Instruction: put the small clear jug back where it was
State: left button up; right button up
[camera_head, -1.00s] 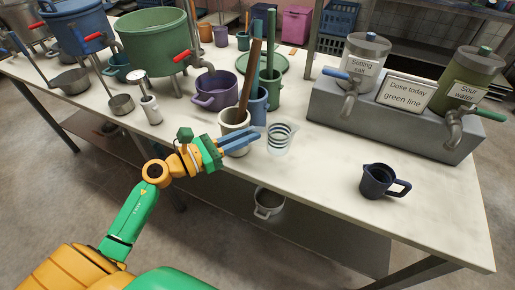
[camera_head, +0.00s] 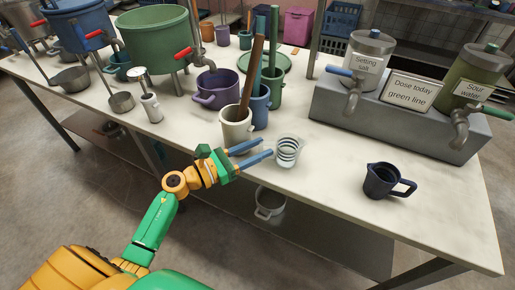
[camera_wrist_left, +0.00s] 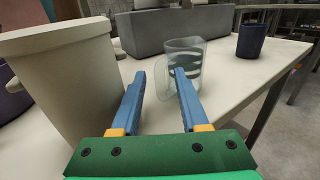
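The small clear jug (camera_head: 288,150) has dark stripes and stands upright on the pale worktop, close to its front edge. My left gripper (camera_head: 265,148) is open just left of the jug, its two blue fingers apart and pointing toward it. In the left wrist view the jug (camera_wrist_left: 187,62) is ahead of the fingertips (camera_wrist_left: 161,76), with its handle side toward the gap and the right finger overlapping its lower part. Nothing shows between the fingers. Whether a fingertip touches the jug, I cannot tell. My right gripper is not in view.
A cream pot (camera_head: 236,130) holding a wooden paddle stands close behind the left fingers; it looms at left in the wrist view (camera_wrist_left: 65,80). A dark jug (camera_head: 382,181) stands to the right. A grey dispenser block (camera_head: 400,122) is behind. The worktop between the jugs is clear.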

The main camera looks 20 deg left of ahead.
pick_arm(q)
jog(key=shift+r, duration=0.1)
jog(key=shift+s+a, duration=0.15)
jog(key=shift+s, duration=0.05)
jog(key=b+v, duration=0.2)
jog(key=v, duration=0.9)
jog(key=shift+s, duration=0.25)
jog(key=shift+a+r, duration=0.1)
jog(key=shift+a, duration=0.05)
